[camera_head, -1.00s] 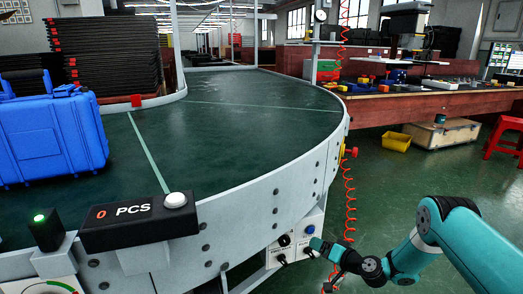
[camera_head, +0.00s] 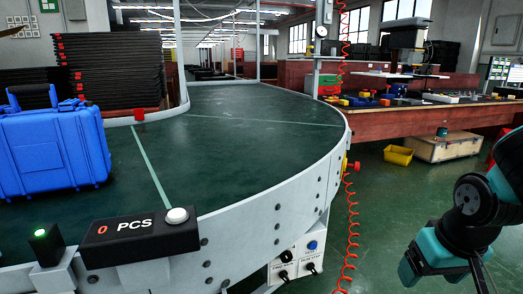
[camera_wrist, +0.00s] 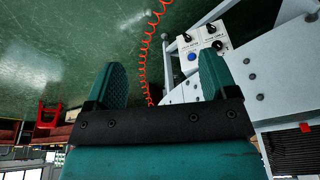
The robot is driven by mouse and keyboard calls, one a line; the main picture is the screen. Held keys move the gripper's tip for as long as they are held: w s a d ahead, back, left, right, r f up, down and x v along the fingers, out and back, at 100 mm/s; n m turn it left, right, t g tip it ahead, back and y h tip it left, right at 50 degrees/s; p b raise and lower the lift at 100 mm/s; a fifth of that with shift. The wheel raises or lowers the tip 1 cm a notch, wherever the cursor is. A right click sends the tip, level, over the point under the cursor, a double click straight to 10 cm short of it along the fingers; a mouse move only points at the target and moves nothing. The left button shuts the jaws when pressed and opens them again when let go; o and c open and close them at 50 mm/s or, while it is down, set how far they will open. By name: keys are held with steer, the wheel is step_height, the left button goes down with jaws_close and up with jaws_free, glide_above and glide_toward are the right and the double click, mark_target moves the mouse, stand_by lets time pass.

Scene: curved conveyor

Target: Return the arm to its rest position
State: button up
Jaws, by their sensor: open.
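My arm, teal and black, is at the lower right of the head view, clear of the conveyor. In the wrist view my gripper (camera_wrist: 162,88) has its two teal fingers wide apart with nothing between them. Green floor and a red coiled hose (camera_wrist: 146,55) show beyond the fingers. In the head view the gripper's fingertips cannot be made out clearly. The control box (camera_head: 298,262) with its blue button and black knobs hangs under the conveyor edge, apart from my arm; it also shows in the wrist view (camera_wrist: 202,45).
The curved conveyor (camera_head: 240,160) carries a blue case (camera_head: 55,145) at the left. A counter reading 0 PCS (camera_head: 138,232) stands at its front edge. A yellow bin (camera_head: 398,155) and a wooden crate (camera_head: 447,148) are on the floor at the back right. The floor between is clear.

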steer(key=s+a+r+n+g+y+p, duration=0.1)
steer(key=s+a+r+n+g+y, duration=0.25)
steer(key=s+a+r+n, duration=0.6)
steer(key=s+a+r+m+p, duration=0.1)
steer(key=a+r+p, duration=0.1)
steer(key=r+p, duration=1)
steer(key=s+a+r+m+p, duration=0.1)
steer(key=s+a+r+p, duration=0.1)
steer(key=r+p, duration=1)
steer(key=shift+a+r+m+t+p, duration=0.2)
steer(key=shift+r+m+t+p, duration=0.2)
steer(key=shift+p, duration=0.1)
steer(key=shift+y, duration=0.25)
